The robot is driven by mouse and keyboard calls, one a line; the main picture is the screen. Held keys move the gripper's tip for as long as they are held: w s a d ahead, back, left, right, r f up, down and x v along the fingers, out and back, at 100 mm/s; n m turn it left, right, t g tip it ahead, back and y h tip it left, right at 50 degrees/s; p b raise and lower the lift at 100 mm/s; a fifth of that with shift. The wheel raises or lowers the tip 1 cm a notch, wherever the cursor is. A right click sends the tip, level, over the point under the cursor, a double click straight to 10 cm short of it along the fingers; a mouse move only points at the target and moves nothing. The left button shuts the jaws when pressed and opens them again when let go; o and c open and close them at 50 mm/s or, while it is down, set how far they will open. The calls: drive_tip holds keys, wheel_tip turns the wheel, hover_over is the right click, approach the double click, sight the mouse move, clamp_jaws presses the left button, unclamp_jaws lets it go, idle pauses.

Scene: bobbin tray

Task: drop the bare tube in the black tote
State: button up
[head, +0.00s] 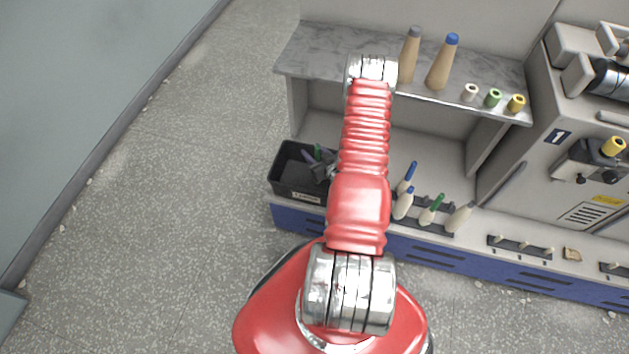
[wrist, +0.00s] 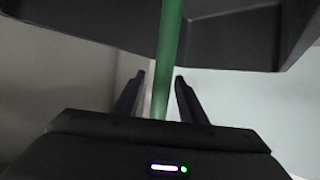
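A green bare tube (wrist: 170,45) shows in the wrist view between the fingers of my gripper (wrist: 160,78). The tube is narrower than the gap, with clear space at its left, so the fingers look open around it. The black tote (wrist: 225,47) lies behind the tube in that view. In the head view the black tote (head: 284,177) sits at the left end of the bench, with my gripper (head: 322,166) at its right part. A small bit of the green tube (head: 318,152) shows there beside the gripper; my arm hides the rest.
The upper shelf (head: 310,53) holds two tan cones (head: 409,58) and several small spools (head: 493,97). A grey machine (head: 545,165) stands at the right. Floor left of the bench is clear.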

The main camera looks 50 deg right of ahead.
drive_tip(key=v, duration=1.3)
drive_tip(key=shift+s, duration=0.3)
idle(0.4)
drive_tip(key=w+d+r+n+g, duration=0.2)
drive_tip(key=w+r+n+g, duration=0.1)
drive_tip(key=w+r, duration=0.8)
drive_tip(key=w+a+r+g, duration=0.15)
drive_tip(key=a+r, duration=0.25)
drive_tip(key=r, duration=0.5)
drive_tip(key=w+a+r+g, duration=0.1)
drive_tip(key=w+a+r, duration=0.1)
drive_tip(key=a+r, duration=0.45)
drive_tip(key=s+a+r+y, duration=0.1)
drive_tip(key=s+a+r, duration=0.1)
drive_tip(key=a+r, duration=0.45)
drive_tip(key=s+a+r, duration=0.3)
drive_tip(key=a+r, duration=0.3)
drive_tip(key=r, duration=0.1)
drive_tip(key=s+a+r+g+y, duration=0.1)
drive_tip(key=s+a+r, duration=0.2)
drive_tip(key=s+a, duration=0.3)
drive_tip(key=s+a+r+y, duration=0.2)
drive_tip(key=s+a+r, duration=0.1)
drive_tip(key=s+a, duration=0.4)
drive_tip(key=shift+s+a+r+n+g, duration=0.2)
drive_tip(key=shift+a+r+n+g, duration=0.15)
drive_tip(key=shift+a, duration=0.3)
